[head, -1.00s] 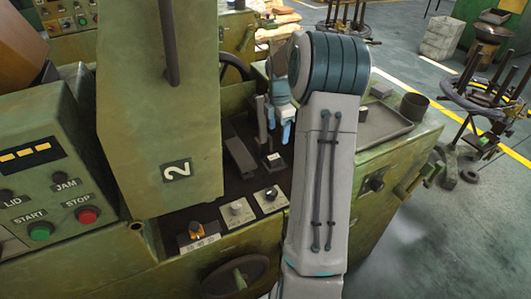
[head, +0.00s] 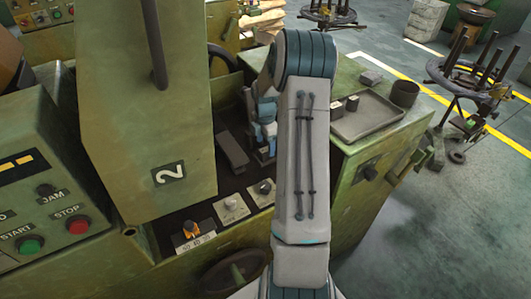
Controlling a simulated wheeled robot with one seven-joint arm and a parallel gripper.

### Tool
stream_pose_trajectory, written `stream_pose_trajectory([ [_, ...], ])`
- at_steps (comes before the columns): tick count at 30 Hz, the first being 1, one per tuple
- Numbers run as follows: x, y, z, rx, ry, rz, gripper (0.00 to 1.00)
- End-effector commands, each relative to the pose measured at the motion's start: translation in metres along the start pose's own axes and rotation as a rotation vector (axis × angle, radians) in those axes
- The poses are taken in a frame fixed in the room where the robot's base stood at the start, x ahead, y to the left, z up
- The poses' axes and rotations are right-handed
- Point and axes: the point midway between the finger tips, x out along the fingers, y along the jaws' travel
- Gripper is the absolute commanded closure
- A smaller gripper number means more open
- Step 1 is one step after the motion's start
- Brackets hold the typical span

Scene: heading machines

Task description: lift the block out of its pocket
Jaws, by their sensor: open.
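My gripper (head: 265,142) is open and points down into the dark recess of the green machine, in the head view. It sits just right of a dark slanted bar (head: 233,152). The small block with a pale top, seen there a second ago, is now hidden behind the gripper and arm. Its pocket is hidden too. I cannot tell whether the fingers are around the block or touching it.
A grey tray (head: 372,122) on the right of the machine holds two small pieces (head: 344,106). A dark cup (head: 405,93) stands beyond it. A large green guard marked 2 (head: 135,110) rises left of my gripper.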

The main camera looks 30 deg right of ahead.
Motion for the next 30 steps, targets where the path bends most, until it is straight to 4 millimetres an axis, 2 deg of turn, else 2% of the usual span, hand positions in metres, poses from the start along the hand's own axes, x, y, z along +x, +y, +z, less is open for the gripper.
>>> stream_pose_trajectory([
  [3, 0.018, -0.003, -0.001, 0.0, 0.001, -0.003, 0.35],
  [6, 0.026, -0.002, 0.0, 0.0, 0.0, -0.001, 0.35],
  [14, 0.03, -0.002, 0.0, 0.0, 0.0, 0.0, 0.35],
  [17, 0.03, -0.002, 0.0, 0.0, 0.0, 0.0, 0.6],
  [21, 0.03, -0.002, 0.0, 0.0, 0.0, 0.0, 0.99],
  [30, 0.025, -0.001, 0.0, 0.0, -0.002, 0.003, 1.0],
])
